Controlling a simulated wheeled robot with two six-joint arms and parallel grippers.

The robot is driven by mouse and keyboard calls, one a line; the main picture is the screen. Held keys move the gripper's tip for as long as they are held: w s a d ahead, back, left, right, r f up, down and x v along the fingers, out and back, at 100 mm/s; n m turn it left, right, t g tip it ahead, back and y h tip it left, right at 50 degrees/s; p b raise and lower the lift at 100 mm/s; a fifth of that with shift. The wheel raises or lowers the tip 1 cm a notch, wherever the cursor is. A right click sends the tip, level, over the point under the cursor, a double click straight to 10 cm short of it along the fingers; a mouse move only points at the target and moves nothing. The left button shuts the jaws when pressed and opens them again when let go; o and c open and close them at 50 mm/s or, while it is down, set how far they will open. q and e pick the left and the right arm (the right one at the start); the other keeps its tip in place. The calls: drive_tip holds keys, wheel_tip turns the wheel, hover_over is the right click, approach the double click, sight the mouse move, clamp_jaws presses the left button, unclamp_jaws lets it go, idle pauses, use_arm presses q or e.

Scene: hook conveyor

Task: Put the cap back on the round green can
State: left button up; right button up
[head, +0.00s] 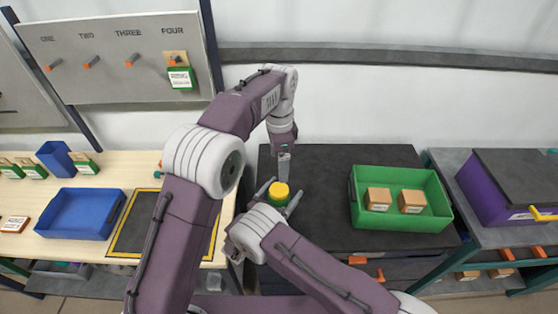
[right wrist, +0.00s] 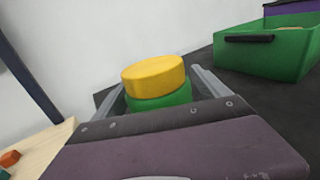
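The round green can (right wrist: 160,99) stands upright on the dark table with the yellow cap (head: 279,190) on its top. In the right wrist view the cap (right wrist: 153,75) lies over the can, shifted slightly left; whether it is fully seated I cannot tell. My right gripper (head: 279,198) is low at the can, one finger on each side, with small gaps showing, so it looks open around it. My left gripper (head: 284,168) points down just behind the cap, seemingly apart from it. Its fingers show edge-on, so their opening is unclear.
A green crate (head: 446,214) with two cardboard boxes stands right on the dark table (head: 325,160). At left, a wooden table holds a blue tray (head: 55,231) and a black mat (head: 135,222). A hook board (head: 110,85) stands behind it. A purple box (head: 480,188) is far right.

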drive_tip(key=b+v, duration=0.3)
drive_tip(key=v, duration=0.5)
drive_tip(key=shift+s+a+f, duration=0.1)
drive_tip(key=shift+s+a, duration=0.05)
drive_tip(key=shift+a, duration=0.05)
drive_tip(key=shift+s+a, duration=0.1)
drive_tip(key=shift+s, duration=0.15)
